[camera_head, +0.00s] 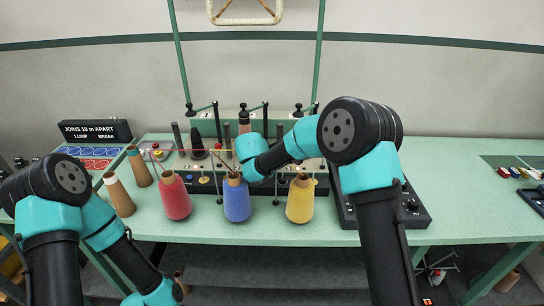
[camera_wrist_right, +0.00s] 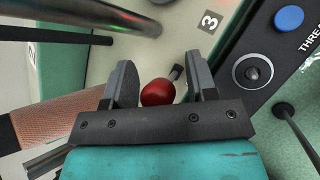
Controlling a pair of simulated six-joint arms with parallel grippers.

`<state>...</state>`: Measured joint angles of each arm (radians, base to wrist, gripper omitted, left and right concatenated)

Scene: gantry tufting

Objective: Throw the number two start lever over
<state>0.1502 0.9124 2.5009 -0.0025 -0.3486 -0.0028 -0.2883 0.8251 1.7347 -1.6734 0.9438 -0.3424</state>
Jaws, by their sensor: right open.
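In the right wrist view a round red lever knob (camera_wrist_right: 158,92) sits between the two fingers of my right gripper (camera_wrist_right: 159,60). A short dark stem (camera_wrist_right: 176,73) shows beside the knob. The fingers are apart, one on each side of the knob, with visible gaps. A label reading "3" (camera_wrist_right: 210,21) is on the pale panel just beyond; I see no "2" label. In the head view my right wrist (camera_head: 252,160) hides this lever and the gripper. My left arm runs down past the bottom edge, and its gripper is out of view.
Red (camera_head: 175,197), blue (camera_head: 237,200) and yellow (camera_head: 300,200) yarn cones stand along the table front, close to the wrist. Thin guide posts rise behind. A black control box with a blue button (camera_wrist_right: 289,18) lies at the right.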

